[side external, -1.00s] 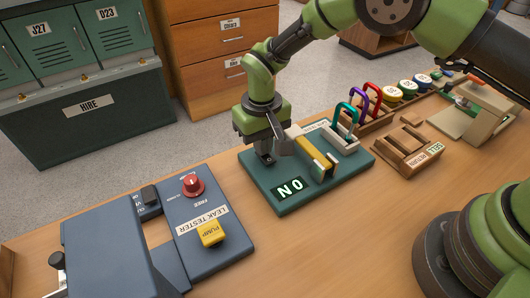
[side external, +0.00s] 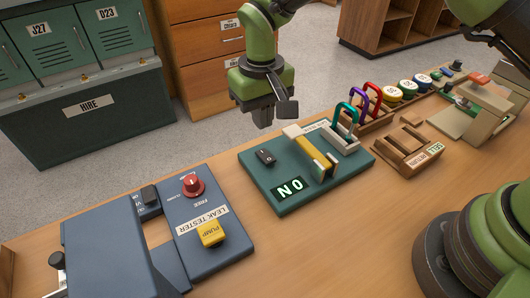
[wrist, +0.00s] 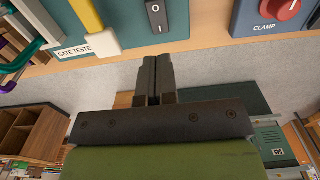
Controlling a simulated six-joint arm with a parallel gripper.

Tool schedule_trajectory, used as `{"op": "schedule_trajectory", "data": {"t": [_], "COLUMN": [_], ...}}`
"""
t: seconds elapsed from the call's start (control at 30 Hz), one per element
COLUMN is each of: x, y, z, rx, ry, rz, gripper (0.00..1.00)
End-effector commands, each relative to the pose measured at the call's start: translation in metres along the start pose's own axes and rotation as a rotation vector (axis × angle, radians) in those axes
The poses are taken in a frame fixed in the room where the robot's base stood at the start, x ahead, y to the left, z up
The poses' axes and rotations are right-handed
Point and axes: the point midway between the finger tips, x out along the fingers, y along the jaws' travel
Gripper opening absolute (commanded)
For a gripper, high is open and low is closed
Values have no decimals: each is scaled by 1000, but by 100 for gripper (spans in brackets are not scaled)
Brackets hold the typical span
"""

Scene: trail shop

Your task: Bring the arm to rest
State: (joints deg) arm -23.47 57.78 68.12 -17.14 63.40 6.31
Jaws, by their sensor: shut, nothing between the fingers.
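My green arm's gripper (side external: 263,115) is raised above and behind the teal gate tester board. In the wrist view my gripper (wrist: 154,60) has its two dark fingers together, with nothing between them. The gate tester (side external: 272,192) lies flat on the wooden bench, with a black rocker switch (side external: 265,157) and a lit display (side external: 290,188) on it. The rocker switch also shows in the wrist view (wrist: 156,15), just beyond the fingertips and apart from them. A yellow-and-cream bar piece (side external: 318,155) stands on the tester.
The blue leak tester (side external: 215,245) with a red knob (side external: 192,185) and yellow pump button (side external: 210,233) lies at front left. Several coloured carabiners (side external: 362,105), a wooden tray (side external: 408,148) and a cream stand (side external: 475,112) are to the right. Green lockers (side external: 85,40) stand behind, across open floor.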

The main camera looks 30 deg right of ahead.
Motion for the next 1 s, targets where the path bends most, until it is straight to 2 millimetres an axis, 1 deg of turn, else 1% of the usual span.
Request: {"op": "schedule_trajectory", "data": {"t": [0.3,0.37,0.43,0.47,0.57,0.6,0.67,0.7,0.8,0.87,0.9,0.97,1.0], "x": [0,-4,-16,-24,-60,-77,-102,-118,-152,-170,-180,-194,-201], "y": [0,1,5,8,21,28,39,47,65,76,82,92,98], "z": [0,0,0,0,5,9,17,24,45,61,72,89,101], "rx": [0,3,12,18,48,62,83,99,135,157,171,191,205], "ry": [1,6,19,29,70,89,122,144,200,235,259,295,319], "rz": [0,-4,-13,-20,-52,-66,-89,-103,-137,-157,-169,-186,-197], "gripper": [0,0,0,0,0,0,0,0,0,0,0,0,0]}}
